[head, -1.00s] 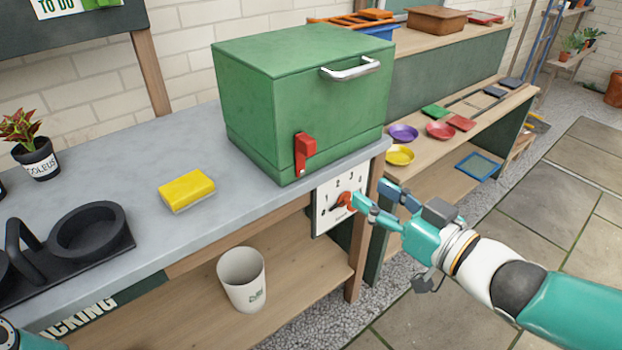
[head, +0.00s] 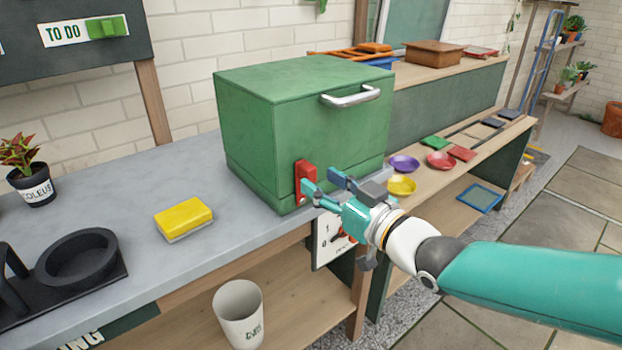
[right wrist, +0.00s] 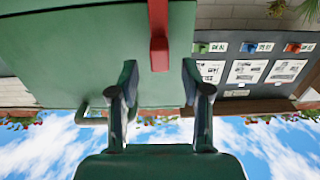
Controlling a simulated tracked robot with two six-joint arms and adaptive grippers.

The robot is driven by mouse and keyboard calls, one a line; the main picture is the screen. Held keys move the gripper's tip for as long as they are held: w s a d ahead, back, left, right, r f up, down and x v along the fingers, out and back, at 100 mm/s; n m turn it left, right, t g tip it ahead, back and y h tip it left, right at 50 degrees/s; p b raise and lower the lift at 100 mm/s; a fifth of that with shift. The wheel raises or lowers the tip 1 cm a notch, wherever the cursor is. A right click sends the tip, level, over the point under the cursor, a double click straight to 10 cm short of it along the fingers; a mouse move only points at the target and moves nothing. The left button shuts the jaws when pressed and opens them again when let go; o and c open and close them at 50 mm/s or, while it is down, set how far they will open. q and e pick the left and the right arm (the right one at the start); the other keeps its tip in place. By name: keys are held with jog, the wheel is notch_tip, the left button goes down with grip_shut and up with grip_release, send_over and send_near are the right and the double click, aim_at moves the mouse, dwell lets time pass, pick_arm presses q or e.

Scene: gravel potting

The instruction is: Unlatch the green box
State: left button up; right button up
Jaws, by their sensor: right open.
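The green box (head: 255,125) stands on the grey bench top with its lid down. A red latch (head: 306,168) hangs downward on its front face, and a silver handle (head: 350,96) sits higher up. My right gripper (head: 319,180) is open at the box front, its fingertips beside the latch. In the right wrist view the latch (right wrist: 159,45) lies between the lines of the two open fingers (right wrist: 159,78), with gaps on both sides. Whether a finger touches it cannot be told. My left gripper is out of view.
A yellow sponge (head: 183,218), a black holder (head: 80,262) and a potted coleus (head: 32,180) stand left. A white bin (head: 239,312) is below. Colored saucers (head: 401,185) lie right.

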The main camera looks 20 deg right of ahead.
aim_at(313, 176)
jog(key=shift+x, duration=1.7)
